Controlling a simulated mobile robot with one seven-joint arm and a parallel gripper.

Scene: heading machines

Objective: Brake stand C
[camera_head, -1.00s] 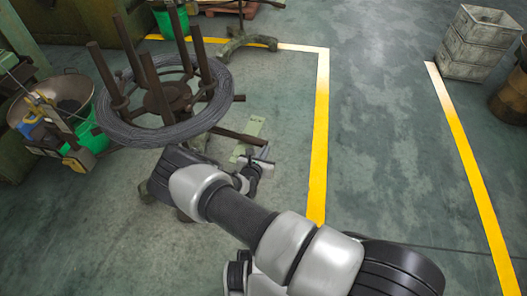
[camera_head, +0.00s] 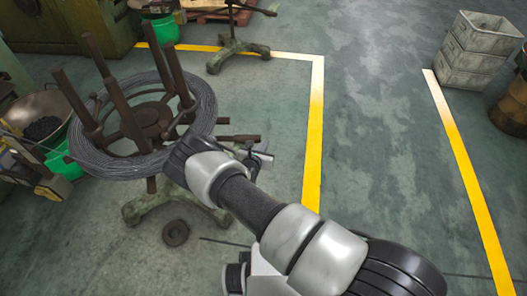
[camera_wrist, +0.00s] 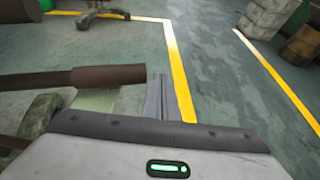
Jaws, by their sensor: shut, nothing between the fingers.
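A rusty brown reel stand (camera_head: 150,122) with upright posts carries a coil of dark wire (camera_head: 205,100) at the left of the head view. No letter shows on it, so I cannot tell if it is stand C. A brown bar (camera_head: 240,138) sticks out from its right side. In the wrist view a brown bar with a thicker end (camera_wrist: 110,74) reaches in from the left. My gripper (camera_head: 262,157) is shut and empty beside the bar's end. Its narrow grey fingers (camera_wrist: 156,97) show just right of the bar's end; I cannot tell if they touch.
The stand's green foot (camera_head: 150,205) and a dark disc (camera_head: 176,232) are on the floor near my arm. A pan (camera_head: 38,115) and a green bucket (camera_head: 62,160) stand at left. Another green stand (camera_head: 235,50) is behind.

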